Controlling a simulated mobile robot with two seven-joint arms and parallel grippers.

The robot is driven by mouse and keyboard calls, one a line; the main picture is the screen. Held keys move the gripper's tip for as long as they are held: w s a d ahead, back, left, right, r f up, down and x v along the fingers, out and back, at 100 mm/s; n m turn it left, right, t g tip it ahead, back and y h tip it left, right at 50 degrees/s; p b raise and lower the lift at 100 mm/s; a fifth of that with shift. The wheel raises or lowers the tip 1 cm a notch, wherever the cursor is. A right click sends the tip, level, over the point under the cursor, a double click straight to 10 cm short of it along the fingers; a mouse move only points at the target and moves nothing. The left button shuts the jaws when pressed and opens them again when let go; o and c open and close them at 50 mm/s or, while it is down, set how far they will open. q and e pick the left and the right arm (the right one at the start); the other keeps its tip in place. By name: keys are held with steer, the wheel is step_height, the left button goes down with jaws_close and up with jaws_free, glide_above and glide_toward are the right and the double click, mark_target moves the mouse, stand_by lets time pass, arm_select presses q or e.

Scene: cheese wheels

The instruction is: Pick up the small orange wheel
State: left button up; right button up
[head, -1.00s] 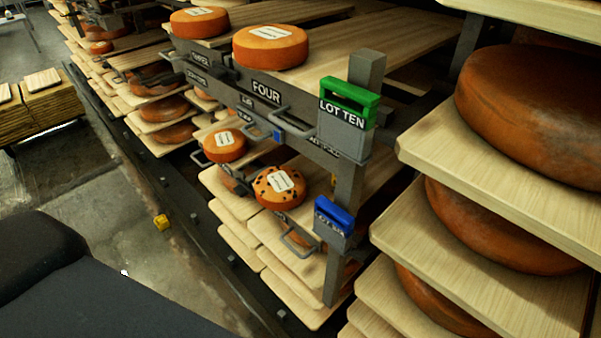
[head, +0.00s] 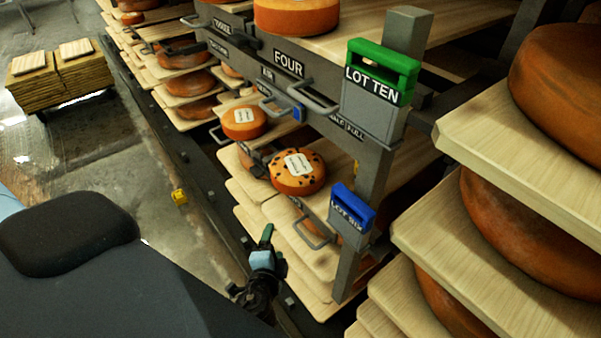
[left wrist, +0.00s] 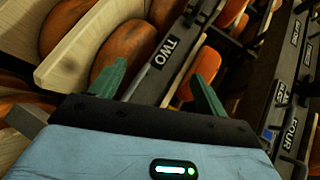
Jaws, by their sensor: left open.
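A small plain orange wheel (head: 244,122) with a white label sits on a shelf board inside the rack in the head view, behind the grey rail. A small orange wheel with dark spots (head: 298,172) and a white label lies nearer, below the rail. My left gripper (head: 267,234) is low in the head view, in front of the lower boards, apart from both wheels. In the left wrist view its two green fingers (left wrist: 158,84) are spread with nothing held between them. My right gripper is not in view.
A grey rail (head: 273,82) marked FOUR carries handles. The post holds a green LOT TEN holder (head: 384,66) and a blue LOT SIX holder (head: 352,205). Large wheels (head: 566,90) fill the right shelves. Open floor (head: 150,185) lies left of the rack.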

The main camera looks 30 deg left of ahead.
mark_target(283, 188)
arm_select(q)
steer(key=shift+w+a+r+m+t+y, duration=0.3)
steer(key=shift+w+a+r+t+y, duration=0.2)
steer(key=shift+w+r, duration=0.9)
steer(key=shift+w+a+r+m+t+y, duration=0.45)
steer(key=shift+w+r, duration=0.5)
steer(key=shift+w, duration=0.9)
steer(key=shift+w+a+r+m+t+y, duration=0.15)
steer(key=shift+w+a+r+t+y, duration=0.35)
steer(key=shift+w+r, duration=0.9)
steer(key=shift+f+x, duration=0.25)
steer(key=shift+x, duration=0.85)
steer(key=shift+f+x, duration=0.25)
steer(key=shift+x, duration=0.85)
steer(key=shift+a, duration=0.1)
jaws_close()
steer(key=shift+r, duration=0.2)
